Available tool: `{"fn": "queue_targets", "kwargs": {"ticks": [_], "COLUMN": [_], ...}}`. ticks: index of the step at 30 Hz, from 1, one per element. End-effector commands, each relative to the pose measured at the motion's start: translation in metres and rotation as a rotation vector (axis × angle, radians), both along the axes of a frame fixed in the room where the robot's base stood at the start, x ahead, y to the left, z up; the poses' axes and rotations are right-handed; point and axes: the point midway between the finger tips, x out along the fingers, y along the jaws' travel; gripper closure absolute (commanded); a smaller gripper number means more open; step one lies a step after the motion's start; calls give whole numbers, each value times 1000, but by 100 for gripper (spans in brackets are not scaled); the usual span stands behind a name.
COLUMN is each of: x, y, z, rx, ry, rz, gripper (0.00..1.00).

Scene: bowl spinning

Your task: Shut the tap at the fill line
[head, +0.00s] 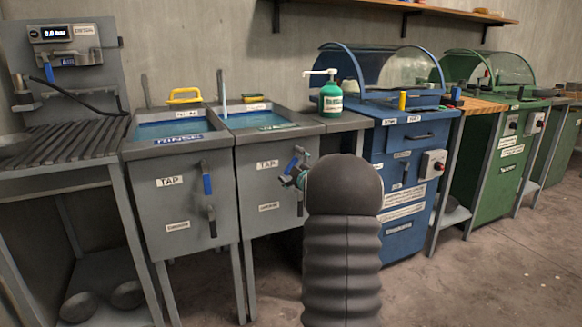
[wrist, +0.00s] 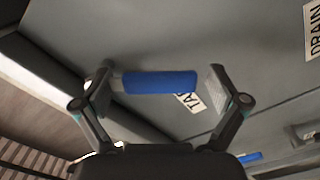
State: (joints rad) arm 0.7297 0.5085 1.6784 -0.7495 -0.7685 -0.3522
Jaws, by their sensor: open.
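The right-hand sink (head: 281,129) holds water, and a pale stream (head: 222,92) falls into it. Its blue tap lever (head: 292,163) is tilted on the grey front panel, beside a TAP label (head: 267,164). My gripper (head: 291,180) is at this lever, mostly hidden behind my own arm in the head view. In the wrist view the blue lever (wrist: 160,82) lies across the space between my two open fingers. I cannot tell whether they touch it. No fill line can be made out.
The left sink (head: 178,149) has its own blue lever (head: 207,182), hanging upright. Dark drain handles (head: 211,220) sit below the levers. A green soap bottle (head: 331,97) stands right of the sinks, then a blue cabinet (head: 405,160). Floor is open at right.

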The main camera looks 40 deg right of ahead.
Motion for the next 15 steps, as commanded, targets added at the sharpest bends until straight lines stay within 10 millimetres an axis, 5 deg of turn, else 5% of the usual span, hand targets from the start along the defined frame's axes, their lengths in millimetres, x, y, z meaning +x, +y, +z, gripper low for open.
{"fn": "queue_targets", "kwargs": {"ticks": [6, 15], "x": [0, 0], "y": [0, 0], "z": [0, 0], "rx": [0, 0], "ry": [0, -1], "rz": [0, 1], "gripper": [3, 76]}}
